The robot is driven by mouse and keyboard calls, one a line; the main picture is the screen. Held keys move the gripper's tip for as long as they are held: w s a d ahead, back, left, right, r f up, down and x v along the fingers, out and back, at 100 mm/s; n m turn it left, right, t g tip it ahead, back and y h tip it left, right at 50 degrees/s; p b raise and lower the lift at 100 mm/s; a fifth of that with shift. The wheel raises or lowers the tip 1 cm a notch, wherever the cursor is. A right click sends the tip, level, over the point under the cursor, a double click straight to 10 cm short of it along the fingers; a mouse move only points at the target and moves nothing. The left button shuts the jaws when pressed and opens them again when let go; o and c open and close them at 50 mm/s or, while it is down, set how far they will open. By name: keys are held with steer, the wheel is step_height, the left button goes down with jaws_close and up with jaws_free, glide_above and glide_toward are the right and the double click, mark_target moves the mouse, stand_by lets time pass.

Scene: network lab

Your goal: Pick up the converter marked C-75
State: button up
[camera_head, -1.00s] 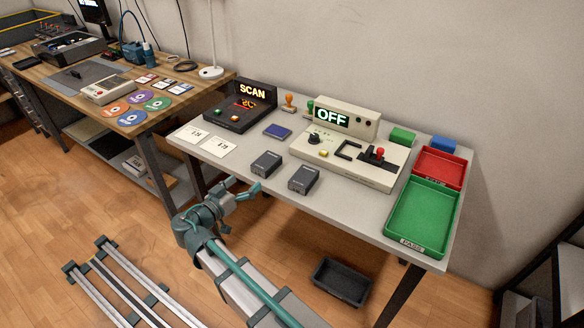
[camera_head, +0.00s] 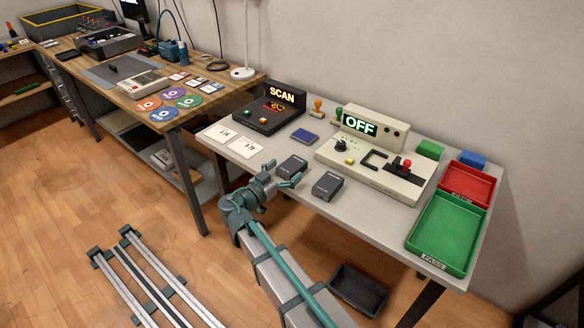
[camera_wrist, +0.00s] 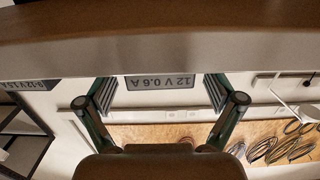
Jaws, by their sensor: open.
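Two dark grey box-shaped converters stand on the grey table (camera_head: 370,218) near its front edge: a left converter (camera_head: 292,167) and a right converter (camera_head: 327,186). Their markings are too small to read in the head view, so I cannot tell which is C-75. My gripper (camera_head: 285,182) is open and empty at the table's front edge, just in front of the left converter and left of the right one. In the wrist view, a grey label reading "12 V 0.6 A" (camera_wrist: 160,82) shows between the open fingers. A second label, partly cut off, shows at left (camera_wrist: 36,85).
Behind the converters stand a tester reading "OFF" (camera_head: 372,160), a "SCAN" unit (camera_head: 268,112) and a blue pad (camera_head: 305,136). White cards (camera_head: 243,146) lie at left. A red tray (camera_head: 494,182) and green tray (camera_head: 468,262) are at right. A dark bin (camera_head: 380,306) is on the floor.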

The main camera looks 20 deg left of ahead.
mark_target(292, 165)
steer(key=x, duration=0.3)
steer(key=shift+w+d+r, duration=0.1)
steer(key=shift+w+d, duration=0.05)
steer(key=shift+w, duration=0.1)
steer(key=c, duration=1.3)
steer(key=shift+c, duration=0.6)
steer(key=shift+r, duration=0.15)
